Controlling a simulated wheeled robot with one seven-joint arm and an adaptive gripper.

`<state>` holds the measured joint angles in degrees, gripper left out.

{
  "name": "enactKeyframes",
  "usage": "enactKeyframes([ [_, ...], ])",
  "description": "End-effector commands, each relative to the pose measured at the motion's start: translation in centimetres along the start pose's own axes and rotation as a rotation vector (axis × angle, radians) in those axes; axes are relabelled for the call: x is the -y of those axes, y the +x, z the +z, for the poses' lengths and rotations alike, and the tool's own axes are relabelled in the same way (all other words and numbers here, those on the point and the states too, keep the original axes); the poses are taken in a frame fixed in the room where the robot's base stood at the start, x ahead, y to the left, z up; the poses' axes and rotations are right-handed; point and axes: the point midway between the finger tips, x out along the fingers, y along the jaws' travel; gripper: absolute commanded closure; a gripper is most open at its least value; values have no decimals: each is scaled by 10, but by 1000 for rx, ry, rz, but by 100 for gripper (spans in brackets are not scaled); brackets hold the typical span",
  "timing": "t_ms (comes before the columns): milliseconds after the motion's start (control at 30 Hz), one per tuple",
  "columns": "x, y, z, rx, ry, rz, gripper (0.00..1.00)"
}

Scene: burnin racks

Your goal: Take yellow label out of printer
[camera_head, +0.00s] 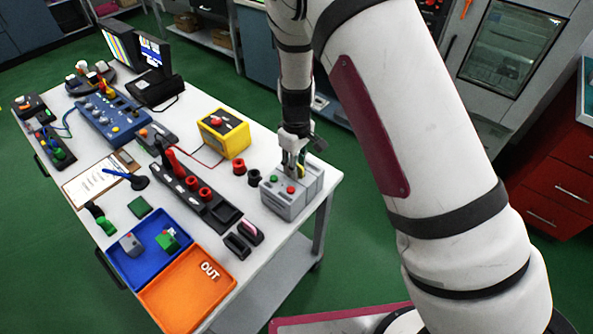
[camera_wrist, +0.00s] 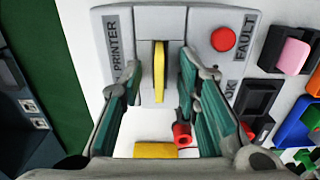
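The printer (camera_wrist: 203,15) is a light grey box with a dark slot, the words PRINTER and FAULT, and a red button; it also stands at the table's right corner in the head view (camera_head: 282,205). The yellow label (camera_wrist: 159,80) sticks out of the slot as a thin strip. My gripper (camera_wrist: 160,70) is open, with one green-padded finger on each side of the label and a visible gap to both. In the head view my gripper (camera_head: 293,165) points down at the printer's top. The right finger hides part of the OK marking.
A red ring (camera_head: 239,166) and a black ring (camera_head: 254,177) stand close beside the printer. A black rack (camera_head: 228,213), an orange OUT tray (camera_head: 170,300) and a blue tray (camera_head: 125,268) lie nearby. A yellow box (camera_head: 238,143) stands farther back.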

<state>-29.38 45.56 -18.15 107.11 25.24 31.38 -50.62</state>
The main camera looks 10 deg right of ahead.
Motion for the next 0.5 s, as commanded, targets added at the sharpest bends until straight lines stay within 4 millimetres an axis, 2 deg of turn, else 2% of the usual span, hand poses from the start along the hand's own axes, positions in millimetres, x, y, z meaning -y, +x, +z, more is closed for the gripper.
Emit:
enactKeyframes([
  [267,0,2,-1,-2,0,1,70],
  [400,0,2,-1,-2,0,0,100],
  [500,0,2,-1,-2,1,0,100],
])
